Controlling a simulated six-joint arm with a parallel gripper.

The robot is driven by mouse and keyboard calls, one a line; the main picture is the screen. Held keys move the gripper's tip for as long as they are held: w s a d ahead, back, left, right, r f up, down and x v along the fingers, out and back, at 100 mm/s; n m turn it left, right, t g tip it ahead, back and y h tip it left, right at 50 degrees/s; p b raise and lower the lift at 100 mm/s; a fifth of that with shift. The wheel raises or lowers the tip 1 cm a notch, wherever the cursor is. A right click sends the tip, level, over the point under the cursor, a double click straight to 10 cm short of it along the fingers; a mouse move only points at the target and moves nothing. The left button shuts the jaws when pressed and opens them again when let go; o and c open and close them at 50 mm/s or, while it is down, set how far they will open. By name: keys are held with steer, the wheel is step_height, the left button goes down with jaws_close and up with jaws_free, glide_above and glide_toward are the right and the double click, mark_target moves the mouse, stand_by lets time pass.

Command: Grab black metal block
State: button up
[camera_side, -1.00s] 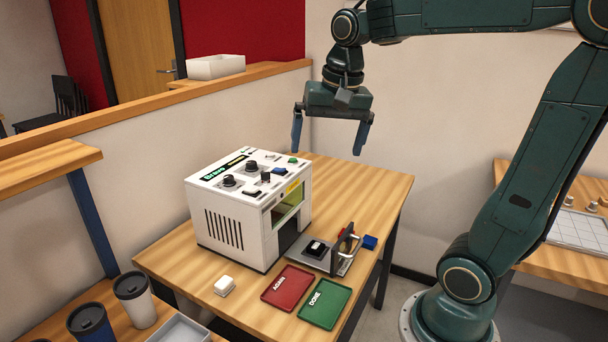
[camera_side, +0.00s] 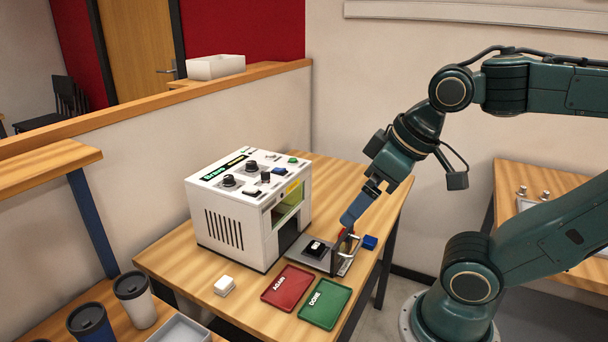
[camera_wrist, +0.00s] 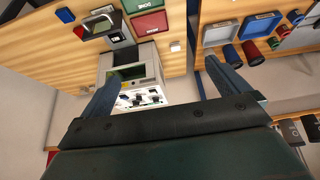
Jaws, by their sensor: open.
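The black metal block (camera_side: 316,247) lies on the grey pulled-out drawer (camera_side: 335,266) of the white laser marker (camera_side: 235,225). In the wrist view the block (camera_wrist: 116,38) sits at the upper left, beyond my gripper (camera_wrist: 163,68), whose two fingers are spread apart with nothing between them. In the side view my gripper (camera_side: 350,220) is tilted down, its fingertips appearing close to the drawer's upright front plate and handle. I cannot tell whether they touch it. One finger hides the other there.
A red AGAIN tray (camera_side: 287,286) and a green DONE tray (camera_side: 325,304) lie in front of the drawer. A blue block (camera_side: 370,242) is right of the handle. A white block (camera_side: 225,286) lies left of the trays. Cups (camera_side: 134,298) stand at the lower left.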

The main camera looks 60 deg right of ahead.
steer(key=c, duration=0.8)
steer(key=shift+c, duration=0.2)
steer(key=shift+w, duration=0.15)
steer(key=w+d+f+m+g, duration=0.35)
steer(key=w+d+m, duration=0.35)
steer(key=w+m, duration=0.35)
steer(key=w+d+f+m+g, duration=0.1)
steer(key=w+d+f+m, duration=0.2)
steer(key=f, duration=0.3)
steer(key=w+d+f+m+g, duration=0.1)
steer(key=w+d+f+m, duration=0.2)
steer(key=d+f+m, duration=0.1)
steer(key=shift+w+d+f, duration=0.35)
steer(key=shift+d+f, duration=0.45)
steer(key=shift+f, duration=0.05)
steer(key=shift+f+m, duration=0.1)
steer(key=shift+m, duration=0.15)
